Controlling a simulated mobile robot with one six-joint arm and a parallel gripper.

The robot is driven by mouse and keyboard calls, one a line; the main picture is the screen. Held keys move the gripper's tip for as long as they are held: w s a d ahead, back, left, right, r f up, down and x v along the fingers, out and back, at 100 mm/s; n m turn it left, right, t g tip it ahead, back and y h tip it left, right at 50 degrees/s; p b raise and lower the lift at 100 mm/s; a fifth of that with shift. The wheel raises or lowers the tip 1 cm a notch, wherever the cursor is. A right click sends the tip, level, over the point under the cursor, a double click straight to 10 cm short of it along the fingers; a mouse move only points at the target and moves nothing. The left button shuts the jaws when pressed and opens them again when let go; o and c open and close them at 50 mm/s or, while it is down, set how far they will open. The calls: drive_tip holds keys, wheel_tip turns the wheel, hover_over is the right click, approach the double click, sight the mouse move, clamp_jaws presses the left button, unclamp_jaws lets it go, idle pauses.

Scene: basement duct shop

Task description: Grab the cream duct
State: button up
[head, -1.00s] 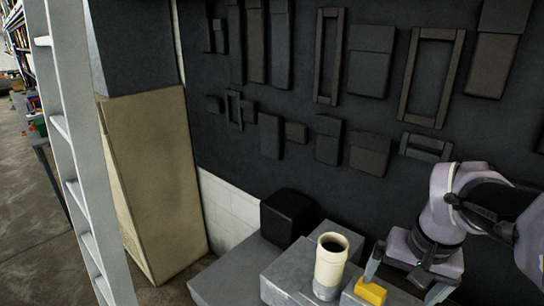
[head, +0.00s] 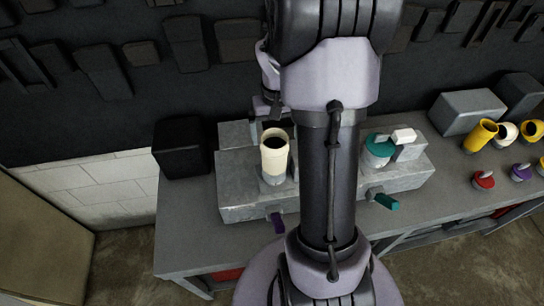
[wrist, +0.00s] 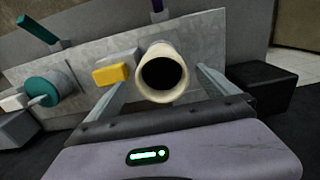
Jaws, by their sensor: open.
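The cream duct (head: 274,153) is a short upright tube with a dark open top. It stands on a grey metal block (head: 240,201) on the bench, left of my arm in the head view. In the wrist view the cream duct (wrist: 162,75) shows its round mouth toward the camera. My gripper (wrist: 160,88) is open, with one finger on each side of the duct in that picture. I cannot tell whether either finger touches it or how far down they reach. In the head view my arm hides most of the gripper.
A yellow block (wrist: 110,75) is close beside the left finger. A teal round fitting (head: 378,148) and teal handle (head: 386,202) are to the right. A black box (head: 182,147) stands left. Yellow and cream pipe pieces lie farther right on the bench (head: 440,200).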

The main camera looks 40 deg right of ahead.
sight(275, 146)
drive_tip(key=f, duration=0.6)
drive_tip(key=shift+w+f, duration=0.35)
drive_tip(key=shift+s+r, duration=0.1)
drive_tip(key=shift+s, duration=0.05)
drive_tip(key=shift+c, duration=0.7)
clamp_jaws()
